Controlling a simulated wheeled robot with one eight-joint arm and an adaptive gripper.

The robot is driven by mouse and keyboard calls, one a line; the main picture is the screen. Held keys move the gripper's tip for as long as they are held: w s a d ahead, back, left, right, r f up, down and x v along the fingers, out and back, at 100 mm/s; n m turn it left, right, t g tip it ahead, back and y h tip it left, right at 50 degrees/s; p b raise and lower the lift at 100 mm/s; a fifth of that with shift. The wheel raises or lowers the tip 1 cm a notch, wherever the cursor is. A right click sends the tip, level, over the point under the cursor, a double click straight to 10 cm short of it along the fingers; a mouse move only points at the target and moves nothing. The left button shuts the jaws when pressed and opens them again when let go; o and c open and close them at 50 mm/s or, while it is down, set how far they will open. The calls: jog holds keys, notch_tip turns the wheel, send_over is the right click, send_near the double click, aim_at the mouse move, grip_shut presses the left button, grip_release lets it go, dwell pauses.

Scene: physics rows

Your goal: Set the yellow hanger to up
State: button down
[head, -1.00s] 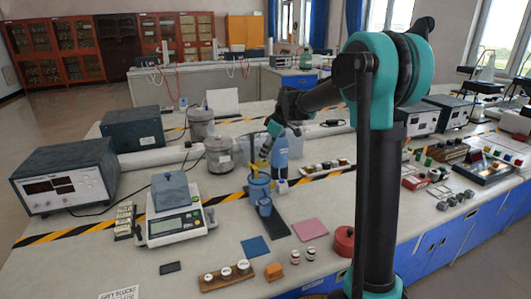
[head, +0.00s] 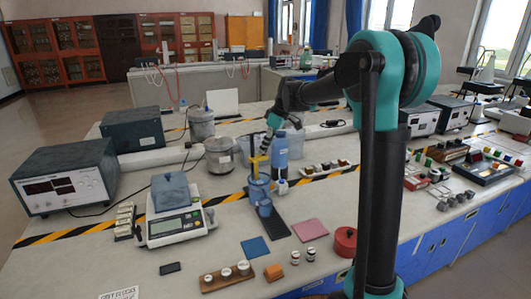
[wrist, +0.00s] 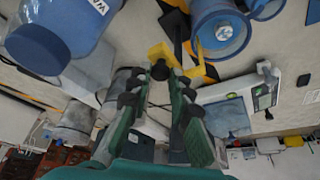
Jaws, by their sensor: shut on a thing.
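The yellow hanger (head: 259,160) shows above a blue cylinder (head: 260,190) in the head view. In the wrist view the yellow hanger (wrist: 162,51) lies just beyond my fingertips, with a dark round knob (wrist: 160,70) between them. My gripper (wrist: 160,78) is shut on the hanger at this knob. In the head view my gripper (head: 266,147) is small and partly merges with the bottle behind, so the exact contact is hidden there. The blue cylinder also shows at the top of the wrist view (wrist: 220,30), beside a black post.
A blue water bottle (head: 280,152) stands close behind the gripper; its cap is large in the wrist view (wrist: 38,48). Blue and pink mats lie in front.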

notch_tip(320, 180, up, 7)
jog(key=shift+r, duration=0.1)
jog(key=c, duration=1.4)
grip_release()
jog(key=v, duration=1.1)
jog(key=shift+d+r, duration=0.3)
jog(key=shift+r, duration=0.05)
jog(key=shift+s, duration=0.1)
